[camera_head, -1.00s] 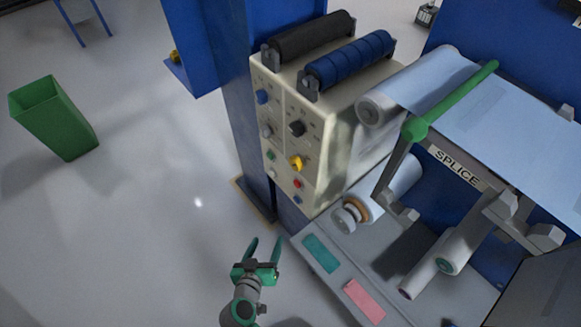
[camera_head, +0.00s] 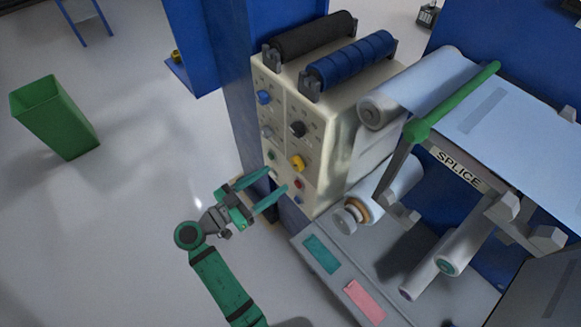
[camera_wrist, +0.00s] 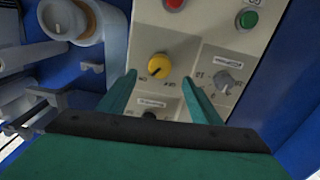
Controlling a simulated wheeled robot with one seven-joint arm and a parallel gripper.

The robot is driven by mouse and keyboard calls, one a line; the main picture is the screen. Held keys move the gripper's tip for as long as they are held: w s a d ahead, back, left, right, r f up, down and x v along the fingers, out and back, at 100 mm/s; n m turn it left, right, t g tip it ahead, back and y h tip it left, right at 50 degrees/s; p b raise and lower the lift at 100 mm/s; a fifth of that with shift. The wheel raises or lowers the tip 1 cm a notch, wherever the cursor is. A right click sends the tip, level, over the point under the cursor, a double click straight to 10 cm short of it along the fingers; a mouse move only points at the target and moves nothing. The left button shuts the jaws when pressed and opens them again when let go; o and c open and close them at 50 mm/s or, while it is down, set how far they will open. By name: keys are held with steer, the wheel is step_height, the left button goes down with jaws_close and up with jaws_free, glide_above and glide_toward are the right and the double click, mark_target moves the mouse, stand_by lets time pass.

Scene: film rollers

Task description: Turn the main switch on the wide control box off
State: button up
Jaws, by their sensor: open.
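The wide cream control box (camera_head: 340,130) stands against the blue column, its panel facing left. The panel carries a yellow knob (camera_head: 297,162), a black knob (camera_head: 297,129), a blue knob (camera_head: 263,97) and small red and green buttons. I cannot read which one is labelled the main switch. My gripper (camera_head: 271,182) is open and empty in front of the panel's lower part. In the wrist view the yellow knob (camera_wrist: 158,66) shows between the two green fingers (camera_wrist: 160,95), apart from them. A grey knob (camera_wrist: 228,82) is right of the fingers there.
A black roller (camera_head: 312,37) and a blue roller (camera_head: 350,58) lie on top of the box. Right of it are the splice table (camera_head: 455,165), a green bar (camera_head: 455,98) and several rollers. The floor at left is clear up to a green bin (camera_head: 55,118).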

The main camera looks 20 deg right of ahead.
mark_target(293, 166)
steer(key=x, duration=0.8)
steer(key=c, duration=1)
